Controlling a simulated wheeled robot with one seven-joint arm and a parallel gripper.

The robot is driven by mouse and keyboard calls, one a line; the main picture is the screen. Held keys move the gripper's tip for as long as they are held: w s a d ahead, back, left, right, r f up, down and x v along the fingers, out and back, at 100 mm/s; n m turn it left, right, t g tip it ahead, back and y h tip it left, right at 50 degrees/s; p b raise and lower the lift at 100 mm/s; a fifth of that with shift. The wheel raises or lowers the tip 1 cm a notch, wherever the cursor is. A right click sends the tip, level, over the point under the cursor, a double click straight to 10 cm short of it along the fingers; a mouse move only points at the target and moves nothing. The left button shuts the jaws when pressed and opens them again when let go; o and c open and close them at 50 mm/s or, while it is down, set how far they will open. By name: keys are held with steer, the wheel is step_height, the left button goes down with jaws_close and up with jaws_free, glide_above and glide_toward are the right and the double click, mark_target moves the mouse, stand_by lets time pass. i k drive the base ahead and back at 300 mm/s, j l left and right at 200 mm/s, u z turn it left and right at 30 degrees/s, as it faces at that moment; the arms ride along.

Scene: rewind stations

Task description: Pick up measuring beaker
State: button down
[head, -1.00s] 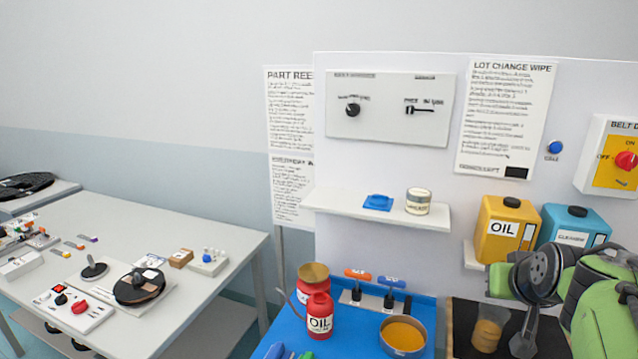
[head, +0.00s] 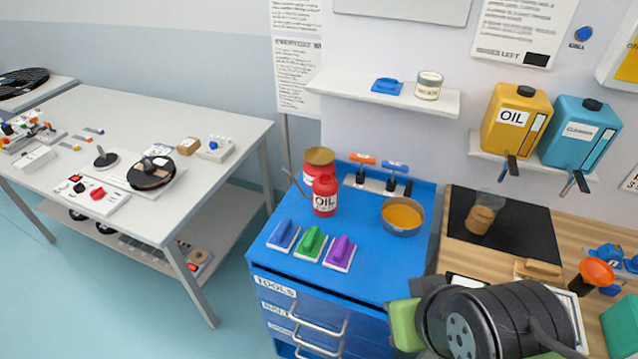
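A clear beaker (head: 481,218) with amber-brown contents stands on the black mat (head: 535,238), on the wooden worktop right of the blue tool cabinet. It looks like the measuring beaker, though its markings are too small to read. It leans in the picture, and I cannot tell whether it is truly tilted. My arm's black and green links fill the lower right, in front of the worktop's near edge. My gripper's fingers do not show.
The blue cabinet top (head: 355,268) holds a red oil can (head: 325,197), a pan of amber liquid (head: 402,216) and several coloured blocks. Yellow (head: 514,122) and teal (head: 579,133) jugs sit on a shelf behind the mat. An orange funnel (head: 596,272) stands to the right.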

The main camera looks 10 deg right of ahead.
mark_target(488, 202)
steer(key=z, duration=1.25)
steer(key=l+u, duration=0.15)
steer(key=u, duration=0.25)
steer(key=l+u, duration=0.1)
steer(key=u, duration=0.3)
steer(key=l+u, duration=0.1)
steer(key=u, duration=0.35)
steer(key=k+l+u, duration=0.1)
steer(key=u, duration=0.3)
